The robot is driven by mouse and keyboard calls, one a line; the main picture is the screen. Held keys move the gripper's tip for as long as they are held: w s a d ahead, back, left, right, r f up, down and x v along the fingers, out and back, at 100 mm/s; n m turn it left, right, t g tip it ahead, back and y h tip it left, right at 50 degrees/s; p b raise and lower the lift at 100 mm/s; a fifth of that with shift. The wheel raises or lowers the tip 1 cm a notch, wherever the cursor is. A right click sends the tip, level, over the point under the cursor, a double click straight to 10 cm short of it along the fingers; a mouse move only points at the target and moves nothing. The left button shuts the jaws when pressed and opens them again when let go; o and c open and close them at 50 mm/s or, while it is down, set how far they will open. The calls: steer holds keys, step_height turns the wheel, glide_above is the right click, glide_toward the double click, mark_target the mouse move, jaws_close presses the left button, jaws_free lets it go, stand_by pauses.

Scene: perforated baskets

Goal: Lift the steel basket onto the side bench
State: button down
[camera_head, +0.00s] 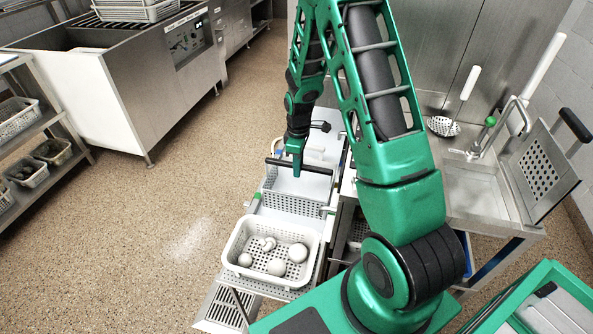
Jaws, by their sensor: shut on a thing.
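The steel basket (291,204) is at the middle of the view, with a perforated front wall, a pale inside and a black bar handle (318,168) across its top. My gripper (296,172) points down at the middle of that handle and is shut on it. The fingertips are small and partly hidden against the bar. The basket is over or on a narrow bench (225,305) behind a white basket; I cannot tell whether its underside touches the surface.
The white perforated basket (236,248) holds several pale round objects at the bench's near end. A sink (478,190) with a perforated, black-handled panel (541,168) stands at right. A shelf rack (62,118) stands at left, a steel machine (175,60) behind it. Speckled floor between is clear.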

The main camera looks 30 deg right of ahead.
step_height(320, 180, up, 15)
steer(key=shift+f, duration=0.15)
stand_by(2.4)
steer(key=shift+w, duration=0.1)
stand_by(1.1)
